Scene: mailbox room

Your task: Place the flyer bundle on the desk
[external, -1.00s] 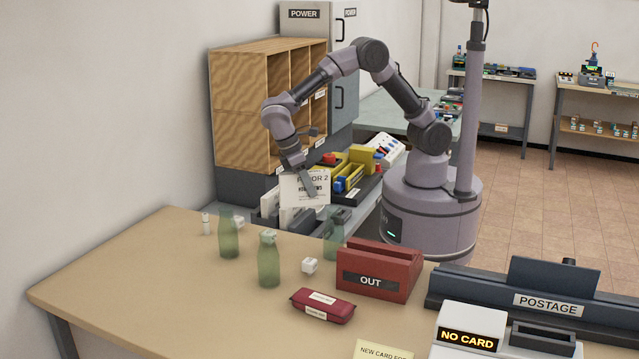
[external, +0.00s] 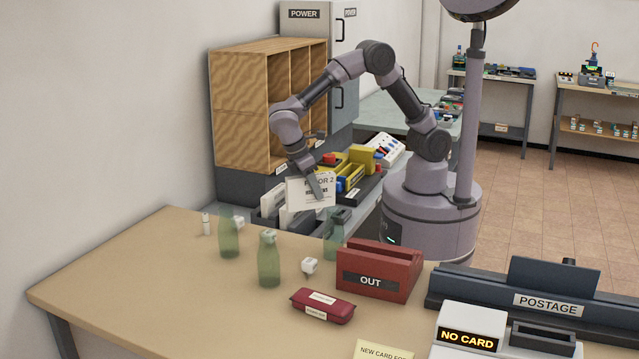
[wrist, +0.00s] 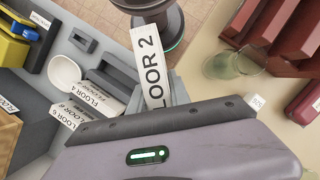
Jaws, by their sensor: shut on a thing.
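A white paper bundle marked "FLOOR 2" (external: 299,190), which I take to be the flyer bundle, is in my gripper (external: 318,190). It is upright in the external view, just beyond the far edge of the tan desk (external: 180,290). In the wrist view the bundle (wrist: 153,65) extends from my gripper (wrist: 172,92), which is shut on it; the fingertips are partly hidden. The desk also shows in the wrist view (wrist: 200,100), on the right.
Glass bottles (external: 268,262), a red OUT tray (external: 372,275) and a red case (external: 322,306) stand on the desk. Other floor-marked bundles (wrist: 92,98) stand in slots below. A wooden pigeonhole unit (external: 240,110) is behind. The desk's front left is clear.

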